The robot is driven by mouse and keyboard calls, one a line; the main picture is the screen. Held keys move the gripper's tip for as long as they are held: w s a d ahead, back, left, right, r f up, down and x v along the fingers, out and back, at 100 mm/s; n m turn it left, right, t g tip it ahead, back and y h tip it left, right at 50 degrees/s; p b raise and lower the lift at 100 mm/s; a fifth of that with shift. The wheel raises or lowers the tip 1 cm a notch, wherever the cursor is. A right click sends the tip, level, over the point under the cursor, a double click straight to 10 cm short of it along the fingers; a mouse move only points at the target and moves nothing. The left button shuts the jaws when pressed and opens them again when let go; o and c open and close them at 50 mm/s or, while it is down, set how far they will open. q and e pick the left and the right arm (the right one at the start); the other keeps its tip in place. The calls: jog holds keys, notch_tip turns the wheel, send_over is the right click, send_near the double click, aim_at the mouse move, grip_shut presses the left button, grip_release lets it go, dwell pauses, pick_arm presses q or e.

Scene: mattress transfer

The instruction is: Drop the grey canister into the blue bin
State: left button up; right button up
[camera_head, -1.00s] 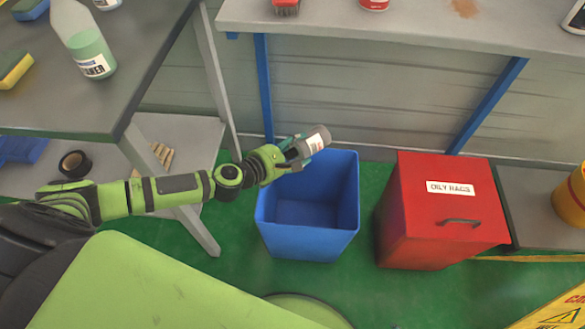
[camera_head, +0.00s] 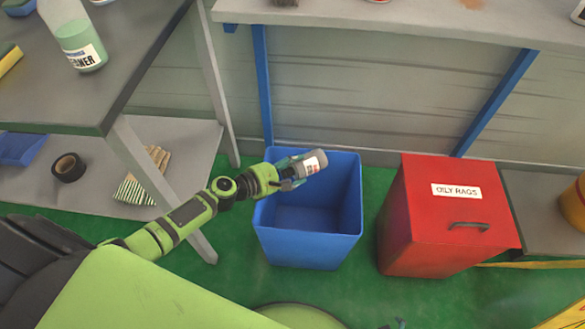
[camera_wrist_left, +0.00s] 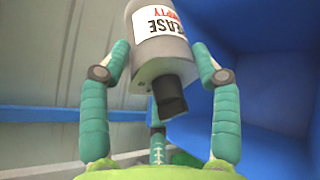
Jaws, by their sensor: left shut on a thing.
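The grey canister (camera_head: 315,162), with a white label, is held in my left gripper (camera_head: 298,168) over the back part of the blue bin (camera_head: 308,250). The bin is open at the top and its inside looks empty. In the left wrist view, the teal fingers of my left gripper (camera_wrist_left: 160,90) are closed around the grey canister (camera_wrist_left: 150,58), whose dark nozzle points toward the palm. The blue bin wall (camera_wrist_left: 270,80) fills the right side of that view. My right gripper is not in view.
A red lidded box marked "OILY RAGS" (camera_head: 445,215) stands right of the bin. A grey table (camera_head: 110,60) with a cleaner bottle (camera_head: 75,38) is at the left, and a tape roll (camera_head: 68,167) lies on its lower shelf. A grey bench (camera_head: 400,22) runs behind.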

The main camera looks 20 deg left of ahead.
pick_arm(q)
jog(key=shift+f+b, duration=0.4)
jog(key=shift+f, duration=0.35)
jog(key=shift+f+b, duration=1.55)
jog(key=shift+b, duration=0.05)
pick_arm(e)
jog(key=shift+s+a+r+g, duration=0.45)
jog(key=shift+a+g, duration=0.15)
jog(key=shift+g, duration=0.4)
pick_arm(q)
jog(key=o, duration=1.4)
jog(key=shift+o, duration=0.2)
jog(key=v, duration=1.2)
